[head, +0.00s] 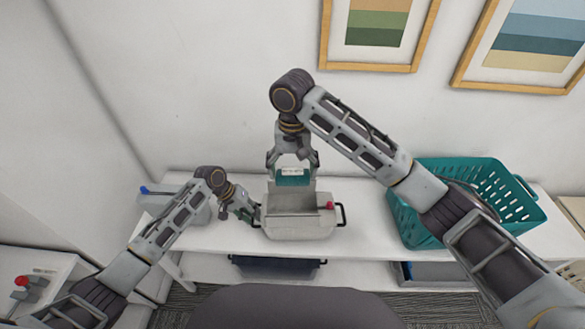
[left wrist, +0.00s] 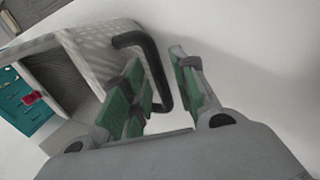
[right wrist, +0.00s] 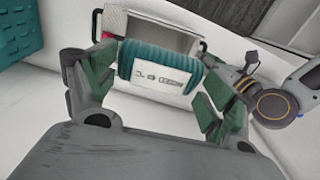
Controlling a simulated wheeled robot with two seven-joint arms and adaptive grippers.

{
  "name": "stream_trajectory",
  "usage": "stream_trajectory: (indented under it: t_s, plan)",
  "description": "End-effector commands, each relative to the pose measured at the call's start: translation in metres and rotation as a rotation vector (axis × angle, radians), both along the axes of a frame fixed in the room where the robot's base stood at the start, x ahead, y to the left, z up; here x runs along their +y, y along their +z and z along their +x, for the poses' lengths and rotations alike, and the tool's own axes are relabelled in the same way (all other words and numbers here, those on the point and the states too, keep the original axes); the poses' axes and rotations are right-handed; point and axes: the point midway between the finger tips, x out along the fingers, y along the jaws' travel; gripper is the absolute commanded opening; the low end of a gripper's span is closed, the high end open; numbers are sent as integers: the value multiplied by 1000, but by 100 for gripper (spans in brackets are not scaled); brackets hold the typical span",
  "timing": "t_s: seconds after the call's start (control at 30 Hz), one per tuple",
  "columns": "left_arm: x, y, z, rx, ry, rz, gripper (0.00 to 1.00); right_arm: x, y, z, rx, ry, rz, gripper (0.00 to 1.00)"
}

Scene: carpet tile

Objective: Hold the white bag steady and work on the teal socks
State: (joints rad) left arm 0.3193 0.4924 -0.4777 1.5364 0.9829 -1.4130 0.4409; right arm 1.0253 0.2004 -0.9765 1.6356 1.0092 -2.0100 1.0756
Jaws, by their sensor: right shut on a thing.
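The white bag (head: 300,226) stands upright on the white table, its top open, with a black handle at each end. My left gripper (head: 248,212) is at the bag's left handle. In the left wrist view the black handle (left wrist: 158,70) lies between its parted fingers (left wrist: 168,92), with a gap beside it. The teal socks (head: 292,179), a roll with a white label band, are in my right gripper (head: 293,163), held above the back part of the bag opening. In the right wrist view the socks (right wrist: 160,72) sit between both fingers.
A teal basket (head: 425,236) stands to the right on the table. A grey container (head: 170,203) with a blue part is at the left. A small red-pink item (head: 330,205) is at the bag's right rim. Dark trays lie on the shelf below.

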Motion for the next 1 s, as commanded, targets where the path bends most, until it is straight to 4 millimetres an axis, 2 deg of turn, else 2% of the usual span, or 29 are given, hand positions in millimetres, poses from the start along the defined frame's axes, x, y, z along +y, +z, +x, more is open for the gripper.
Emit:
stream_trajectory:
  t_s: [0.37, 0.57, 0.77, 1.0]
  plan:
    - [0, 1, 0, 0, 0, 0, 37, 0, 0, 0, 0, 0, 0, 61]
    - [4, 8, 0, 0, 1, 0, 37, 0, 0, 0, 0, 0, 0, 61]
    - [14, 27, 0, -2, 0, 1, 37, 0, 0, 0, 0, 0, 0, 61]
    - [30, 59, -1, -2, 1, 2, 37, 0, 0, 0, 0, 0, 0, 61]
